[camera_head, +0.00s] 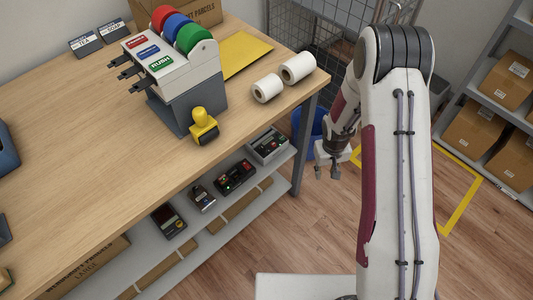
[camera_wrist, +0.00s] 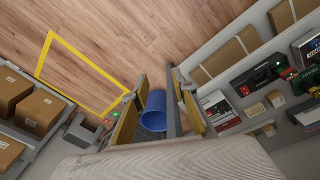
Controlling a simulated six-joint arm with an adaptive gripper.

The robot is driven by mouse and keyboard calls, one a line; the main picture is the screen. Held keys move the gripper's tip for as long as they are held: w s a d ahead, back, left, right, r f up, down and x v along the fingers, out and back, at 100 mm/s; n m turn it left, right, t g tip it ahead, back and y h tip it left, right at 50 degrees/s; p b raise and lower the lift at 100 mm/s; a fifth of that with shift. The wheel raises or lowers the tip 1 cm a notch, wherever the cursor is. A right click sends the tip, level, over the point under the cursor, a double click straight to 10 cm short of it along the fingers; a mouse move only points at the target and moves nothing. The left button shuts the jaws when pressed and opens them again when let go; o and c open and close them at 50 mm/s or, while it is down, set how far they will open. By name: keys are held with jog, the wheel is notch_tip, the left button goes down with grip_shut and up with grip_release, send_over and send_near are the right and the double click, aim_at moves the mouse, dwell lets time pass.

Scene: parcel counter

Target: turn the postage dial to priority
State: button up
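I cannot pick out the postage dial or a priority mark for sure in either view. Several small devices sit on the shelf under the counter. One is a black device (camera_head: 235,177) with a red display and a green light; it also shows at the right of the wrist view (camera_wrist: 258,84). A grey-white box device (camera_head: 269,146) is to its right. My gripper (camera_head: 327,175) points down beyond the counter's right end, apart from the shelf. Its two fingers are spread and nothing shows between them.
The wooden counter (camera_head: 80,130) holds a label dispenser (camera_head: 175,65) with coloured rolls, a yellow-handled stamp (camera_head: 203,123) and white paper rolls (camera_head: 267,88). A counter leg (camera_head: 304,150) stands between shelf and gripper. A blue bin (camera_wrist: 153,108) is on the floor. Open floor lies in front.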

jog(key=w+a+f+n+t+y, duration=0.1)
jog(key=w+a+f, duration=0.1)
jog(key=f, duration=0.8)
jog(key=w+a+f+t, duration=0.1)
jog(key=w+f, duration=0.1)
jog(key=f, duration=0.7)
jog(key=n+t+y, duration=0.4)
jog(key=t+y, duration=0.5)
jog(key=t, duration=0.3)
send_near(265, 151)
jog(key=shift+w+a+f, duration=0.2)
jog(key=shift+w+f, duration=0.1)
jog(key=shift+w, duration=0.2)
jog(key=shift+w+a, duration=0.1)
jog(key=shift+x, duration=3.8)
jog(key=shift+r, duration=0.1)
